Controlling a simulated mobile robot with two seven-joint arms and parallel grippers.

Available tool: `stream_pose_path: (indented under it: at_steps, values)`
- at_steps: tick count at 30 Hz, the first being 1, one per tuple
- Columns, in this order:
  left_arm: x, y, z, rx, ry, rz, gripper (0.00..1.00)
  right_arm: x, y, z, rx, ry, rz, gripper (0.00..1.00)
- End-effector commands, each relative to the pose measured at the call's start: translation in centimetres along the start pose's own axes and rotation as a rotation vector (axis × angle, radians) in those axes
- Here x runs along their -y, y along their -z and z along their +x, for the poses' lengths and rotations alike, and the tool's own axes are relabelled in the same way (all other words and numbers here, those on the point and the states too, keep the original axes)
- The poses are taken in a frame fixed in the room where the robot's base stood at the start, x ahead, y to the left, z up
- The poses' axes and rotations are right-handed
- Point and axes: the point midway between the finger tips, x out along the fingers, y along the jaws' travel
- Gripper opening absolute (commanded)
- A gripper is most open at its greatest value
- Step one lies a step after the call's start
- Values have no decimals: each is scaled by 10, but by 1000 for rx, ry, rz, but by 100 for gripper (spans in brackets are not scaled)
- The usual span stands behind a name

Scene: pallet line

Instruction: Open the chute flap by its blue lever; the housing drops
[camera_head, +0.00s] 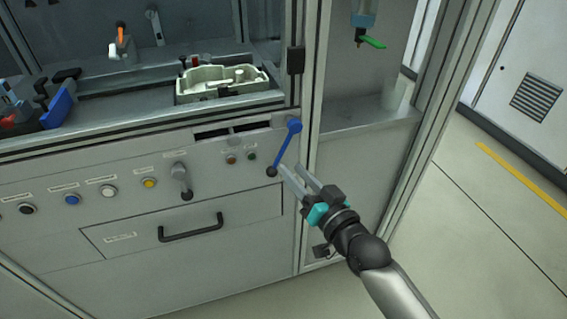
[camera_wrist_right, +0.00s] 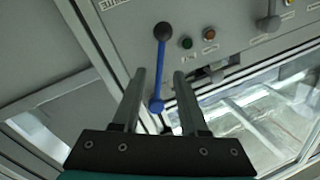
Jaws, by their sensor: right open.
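The blue lever (camera_head: 283,147) sits on the grey front panel, with its blue pivot at the upper right and its black knob hanging to the lower left. My right gripper (camera_head: 289,170) is open and empty, its fingertips close to the knob. In the right wrist view the lever (camera_wrist_right: 160,68) lies between the two open fingers (camera_wrist_right: 160,75); I cannot tell whether they touch it. A pale housing (camera_head: 222,84) lies on the bench above the panel. A dark slot (camera_head: 232,129) is in the panel below it; I cannot make out the flap's state. My left gripper is out of view.
The panel carries several buttons, a grey lever (camera_head: 181,178) and a drawer with a black handle (camera_head: 191,228). A metal frame post (camera_head: 309,100) stands just right of the blue lever. A green-handled valve (camera_head: 371,42) hangs at upper right. Open floor lies at right.

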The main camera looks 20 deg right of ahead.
Motion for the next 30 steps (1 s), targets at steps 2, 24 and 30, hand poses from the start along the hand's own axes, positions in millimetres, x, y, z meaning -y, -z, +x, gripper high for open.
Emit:
stream_pose_path:
  at_steps: [2,24,30]
  values:
    - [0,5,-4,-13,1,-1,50,-1,-1,13,-4,0,1,43]
    - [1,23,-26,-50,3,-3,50,0,0,50,0,0,0,42]
    - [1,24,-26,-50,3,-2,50,0,0,50,0,-1,0,19]
